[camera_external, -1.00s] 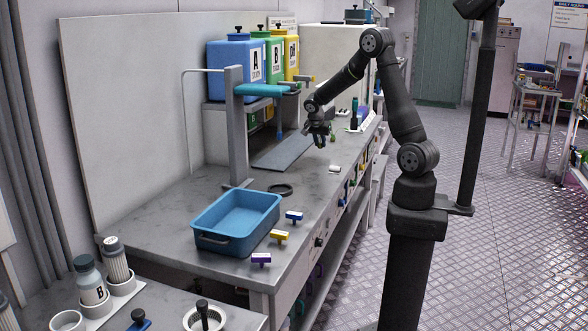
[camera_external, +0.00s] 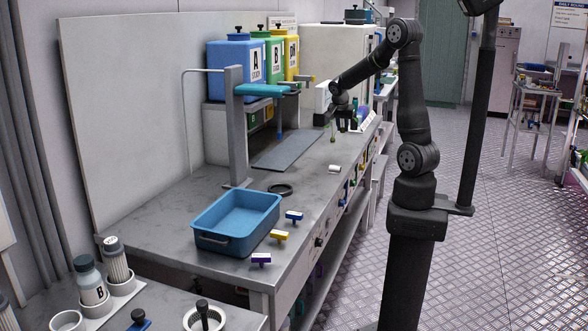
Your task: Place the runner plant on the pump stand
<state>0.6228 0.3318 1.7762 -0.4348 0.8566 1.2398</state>
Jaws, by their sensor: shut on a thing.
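My gripper (camera_external: 345,126) is over the far part of the grey bench, pointing down. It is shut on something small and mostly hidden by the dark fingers. A grey upright stand with a teal arm (camera_external: 263,90) stands left of my gripper on the bench. I cannot tell for sure which fixture is the pump stand.
A blue tray (camera_external: 208,240) sits at the bench's near end, beside a dark ring (camera_external: 280,190). Blue, green and yellow tanks (camera_external: 235,70) stand on a shelf at the back. A flat grey plate (camera_external: 288,150) lies below them. The bench middle is mostly clear.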

